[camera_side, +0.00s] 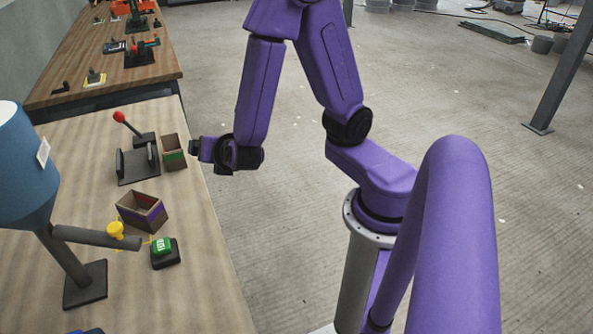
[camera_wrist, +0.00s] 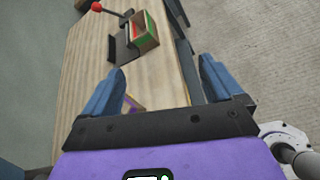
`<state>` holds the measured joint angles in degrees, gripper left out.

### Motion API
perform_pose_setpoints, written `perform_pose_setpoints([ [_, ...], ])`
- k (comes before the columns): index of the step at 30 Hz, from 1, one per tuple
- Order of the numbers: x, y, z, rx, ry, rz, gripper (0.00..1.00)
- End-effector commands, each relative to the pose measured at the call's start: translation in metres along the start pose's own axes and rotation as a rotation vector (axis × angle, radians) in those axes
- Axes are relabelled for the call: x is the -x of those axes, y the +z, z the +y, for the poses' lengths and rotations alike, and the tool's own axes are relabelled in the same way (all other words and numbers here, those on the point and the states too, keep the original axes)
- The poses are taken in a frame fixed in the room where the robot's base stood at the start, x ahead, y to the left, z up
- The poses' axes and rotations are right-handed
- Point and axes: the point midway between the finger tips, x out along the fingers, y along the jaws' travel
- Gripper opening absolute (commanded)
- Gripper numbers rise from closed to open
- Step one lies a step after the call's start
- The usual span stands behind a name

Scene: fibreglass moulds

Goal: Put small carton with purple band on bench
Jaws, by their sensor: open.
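The small carton with the purple band (camera_side: 142,213) is brown and open-topped. It appears to stand upright on the wooden bench (camera_side: 205,290), beside the blue hopper's grey pipe. In the wrist view only a corner of what looks like this carton (camera_wrist: 132,103) shows beside the left finger; the rest is hidden by my gripper. My gripper (camera_wrist: 163,78) is open, with nothing between its fingers. In the side view my gripper (camera_side: 196,150) is at the bench's right edge, apart from the purple-banded carton, which is nearer the camera and to the left.
A green-banded carton (camera_side: 173,153) stands close to my gripper, beside a dark fixture (camera_side: 138,165) with a red-knobbed lever (camera_side: 119,116). A green button (camera_side: 162,246) is near the pipe's end. The front right bench is clear.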

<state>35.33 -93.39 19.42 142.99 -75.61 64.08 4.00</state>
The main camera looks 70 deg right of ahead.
Motion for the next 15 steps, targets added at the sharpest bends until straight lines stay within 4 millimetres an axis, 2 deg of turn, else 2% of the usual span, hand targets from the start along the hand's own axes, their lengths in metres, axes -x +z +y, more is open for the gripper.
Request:
perform_pose_setpoints([
  [4, 0.024, 0.009, -0.037, -0.231, -0.186, 0.099, 0.93],
  [9, 0.063, 0.001, -0.073, -0.478, -0.403, 0.261, 0.93],
  [15, 0.121, -0.014, -0.099, -0.727, -0.646, 0.495, 0.93],
])
